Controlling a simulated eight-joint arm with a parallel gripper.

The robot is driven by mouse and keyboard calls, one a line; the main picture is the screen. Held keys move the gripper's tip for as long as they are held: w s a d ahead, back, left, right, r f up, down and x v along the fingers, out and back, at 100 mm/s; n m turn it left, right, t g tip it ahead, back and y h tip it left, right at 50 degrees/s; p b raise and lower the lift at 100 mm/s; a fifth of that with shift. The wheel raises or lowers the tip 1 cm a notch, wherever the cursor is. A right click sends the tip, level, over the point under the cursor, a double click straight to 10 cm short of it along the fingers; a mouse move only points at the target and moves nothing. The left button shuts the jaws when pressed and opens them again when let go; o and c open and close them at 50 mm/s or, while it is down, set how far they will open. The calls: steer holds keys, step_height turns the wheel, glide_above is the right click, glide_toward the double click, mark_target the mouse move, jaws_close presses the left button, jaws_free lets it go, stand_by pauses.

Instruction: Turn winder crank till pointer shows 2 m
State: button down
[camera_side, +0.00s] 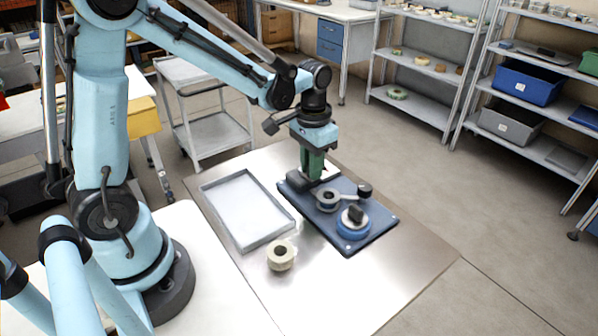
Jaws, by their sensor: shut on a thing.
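The winder has a dark blue base plate (377,232) on the steel work surface. A grey spool (328,200) stands on it, with a pale flat arm running right to a black knob (364,190). My gripper (313,178) points down at the plate's back-left part, shut on what appears to be the winder crank. The fingers hide most of what they hold. The pointer and its scale are too small to read.
A grey shallow tray (263,242) lies empty left of the winder. A cream tape reel (281,255) stands in front of the tray. The steel surface is clear at the front right. A white cart (212,133) and loaded shelves (520,100) stand behind.

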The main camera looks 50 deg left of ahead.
steer(key=shift+s+a, duration=0.2)
steer(key=shift+s, duration=0.05)
steer(key=shift+s+a, duration=0.2)
steer(key=shift+s, duration=0.35)
steer(key=shift+a, duration=0.1)
steer(key=shift+s+a, duration=0.35)
steer(key=shift+s, duration=0.15)
steer(key=shift+s+a, duration=0.25)
steer(key=shift+a, duration=0.35)
